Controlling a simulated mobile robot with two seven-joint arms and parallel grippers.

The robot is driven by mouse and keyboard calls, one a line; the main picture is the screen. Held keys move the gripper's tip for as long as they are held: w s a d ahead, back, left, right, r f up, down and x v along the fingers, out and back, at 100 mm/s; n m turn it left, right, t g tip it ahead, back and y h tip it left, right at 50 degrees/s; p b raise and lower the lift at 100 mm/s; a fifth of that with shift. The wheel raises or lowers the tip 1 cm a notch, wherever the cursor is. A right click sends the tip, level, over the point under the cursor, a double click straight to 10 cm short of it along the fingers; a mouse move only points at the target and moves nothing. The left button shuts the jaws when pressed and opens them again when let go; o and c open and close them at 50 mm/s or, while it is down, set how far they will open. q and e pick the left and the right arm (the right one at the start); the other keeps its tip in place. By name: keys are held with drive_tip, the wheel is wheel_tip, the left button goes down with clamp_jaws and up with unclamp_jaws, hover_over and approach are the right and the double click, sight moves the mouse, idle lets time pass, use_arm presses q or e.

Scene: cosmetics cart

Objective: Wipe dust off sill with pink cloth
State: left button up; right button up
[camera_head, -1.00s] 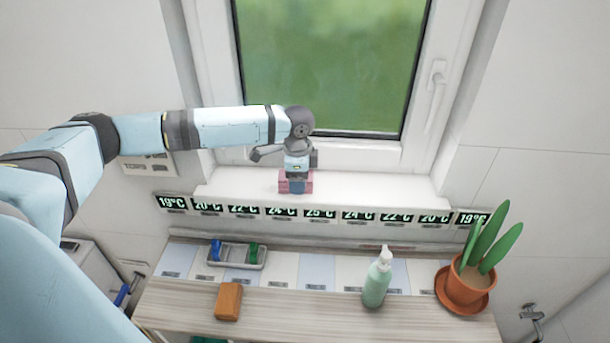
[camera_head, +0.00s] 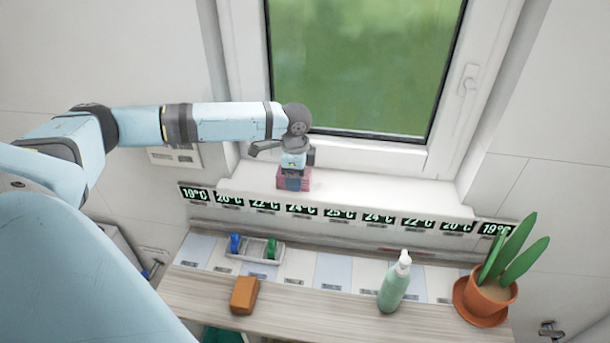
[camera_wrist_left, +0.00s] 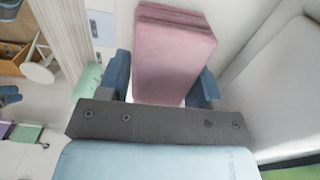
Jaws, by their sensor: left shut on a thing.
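The pink cloth (camera_head: 282,182) is a folded block in my left gripper (camera_head: 293,179), down at the white window sill (camera_head: 390,190). The gripper is over the left half of the sill, near its front edge. In the left wrist view the cloth (camera_wrist_left: 175,50) shows stacked folds between the two blue fingers of the gripper (camera_wrist_left: 163,74). The cloth seems to touch the sill, but the contact is hidden. I cannot make out dust on the sill. My right gripper is not in view.
Temperature displays (camera_head: 340,214) line the front below the sill. On the wooden shelf (camera_head: 330,305) are an orange-brown block (camera_head: 244,295), a grey tray (camera_head: 254,254), a green pump bottle (camera_head: 394,285) and a potted plant (camera_head: 488,297). The right part of the sill is clear.

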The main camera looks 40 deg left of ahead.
sight(334, 189)
use_arm(q)
drive_tip(key=shift+s+a, duration=0.5)
drive_tip(key=shift+a, duration=0.35)
drive_tip(key=shift+s+a, duration=0.5)
drive_tip(key=shift+a, duration=0.3)
drive_tip(key=shift+w+d, duration=1.25)
drive_tip(key=shift+d, duration=0.75)
drive_tip(key=shift+w+d, duration=1.2)
drive_tip(key=shift+d, duration=0.75)
drive_tip(key=shift+w+d, duration=1.25)
drive_tip(key=shift+d, duration=0.75)
drive_tip(key=shift+s+a+r, duration=0.1)
drive_tip(key=shift+r, duration=2.95)
drive_tip(key=shift+r, duration=0.15)
drive_tip(key=shift+r, duration=1.35)
